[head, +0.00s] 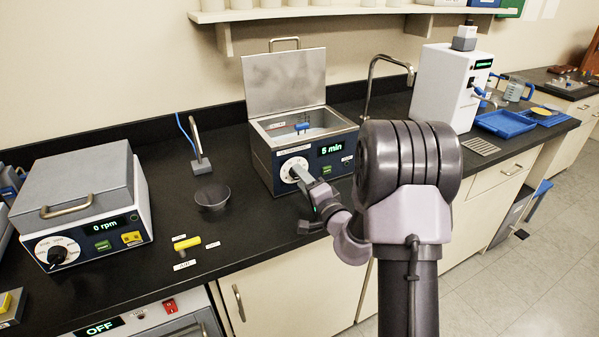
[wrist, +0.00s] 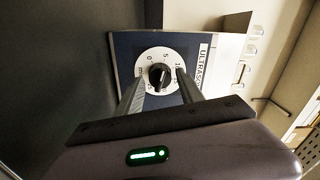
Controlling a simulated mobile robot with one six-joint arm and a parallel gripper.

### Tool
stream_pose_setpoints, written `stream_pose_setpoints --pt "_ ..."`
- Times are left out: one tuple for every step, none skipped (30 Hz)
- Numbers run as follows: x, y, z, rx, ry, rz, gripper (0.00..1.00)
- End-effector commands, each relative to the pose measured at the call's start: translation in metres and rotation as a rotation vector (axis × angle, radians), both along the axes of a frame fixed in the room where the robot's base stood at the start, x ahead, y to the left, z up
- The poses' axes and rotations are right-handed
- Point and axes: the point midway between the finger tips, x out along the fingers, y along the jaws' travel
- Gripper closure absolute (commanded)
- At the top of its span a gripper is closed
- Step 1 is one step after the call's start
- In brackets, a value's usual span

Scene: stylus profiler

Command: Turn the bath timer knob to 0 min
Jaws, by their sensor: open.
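The ultrasonic bath (head: 258,153) stands on the bench in the middle of the head view, lid raised, its display (head: 331,148) reading "5 min". Its white timer dial (head: 287,164) is on the dark blue front, partly hidden by my gripper (head: 298,172). In the wrist view the black knob (wrist: 159,75) sits at the centre of the white dial (wrist: 150,58), which carries 0, 5 and 10 marks. My gripper (wrist: 160,82) is open, its two fingers on either side of the knob. I cannot tell whether either finger touches it.
A centrifuge-like box (head: 75,190) with a "0 rpm" display stands at left. A white instrument (head: 440,88) and blue tray (head: 505,123) are at right.

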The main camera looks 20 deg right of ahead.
Motion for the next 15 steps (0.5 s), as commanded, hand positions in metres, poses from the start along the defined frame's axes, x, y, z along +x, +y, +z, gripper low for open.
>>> stream_pose_setpoints --pt "0.0 0.0 0.0036 0.066 0.002 0.0 0.55" --pt "0.0 0.0 0.0029 0.094 0.003 0.0 0.55" --pt "0.0 0.0 0.0017 0.113 0.004 0.0 0.55" --pt "0.0 0.0001 0.001 0.117 0.004 0.0 0.55" --pt "0.0 0.0 0.0004 0.117 0.004 0.0 0.55" --pt "0.0 0.0 0.0001 0.116 0.004 0.0 0.55" --pt "0.0 0.0 0.0 0.115 0.004 0.0 0.55" --pt "0.0 0.0 0.0 0.115 0.004 0.0 0.55" --pt "0.0 0.0 0.0004 0.128 0.004 0.0 0.55" --pt "0.0 0.0 0.0013 0.165 0.007 0.0 0.55" --pt "-0.0001 0.0001 0.0025 0.228 0.01 0.0 0.55" --pt "-0.0001 0.0001 0.0048 0.337 0.013 -0.001 0.55" --pt "-0.0002 0.0001 0.0053 0.42 0.017 -0.001 0.55" --pt "-0.0002 0.0001 0.0056 0.496 0.02 -0.001 0.55" --pt "-0.0002 -0.0001 0.0055 0.583 0.022 -0.002 0.55"
